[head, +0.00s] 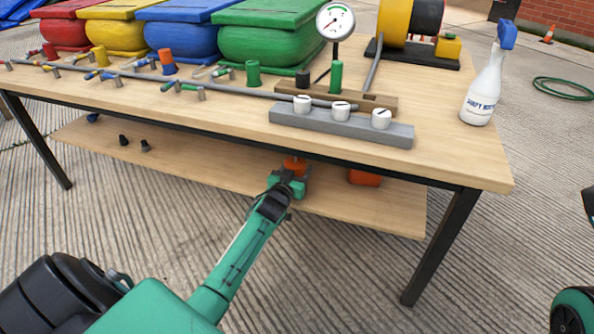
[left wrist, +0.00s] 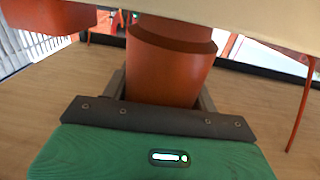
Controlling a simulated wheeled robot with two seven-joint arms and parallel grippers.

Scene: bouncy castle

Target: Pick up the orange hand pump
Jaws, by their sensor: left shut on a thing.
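The orange hand pump (head: 294,164) is on the lower shelf side of the workbench, under the tabletop's front edge, and partly hidden by my gripper and the bench. In the left wrist view, its orange cylinder (left wrist: 170,70) stands between the jaws, with a darker band near its top. My left gripper (head: 288,181) reaches in under the tabletop and is shut on the pump. I cannot tell whether the pump's bottom touches the shelf. My right gripper is not in view.
The tabletop (head: 440,160) hangs close above the pump. Another orange thing (head: 364,177) lies on the lower shelf (head: 400,205) to the right. A thin orange hose or cord (left wrist: 300,110) hangs at the right in the wrist view. A black table leg (head: 440,245) stands further right.

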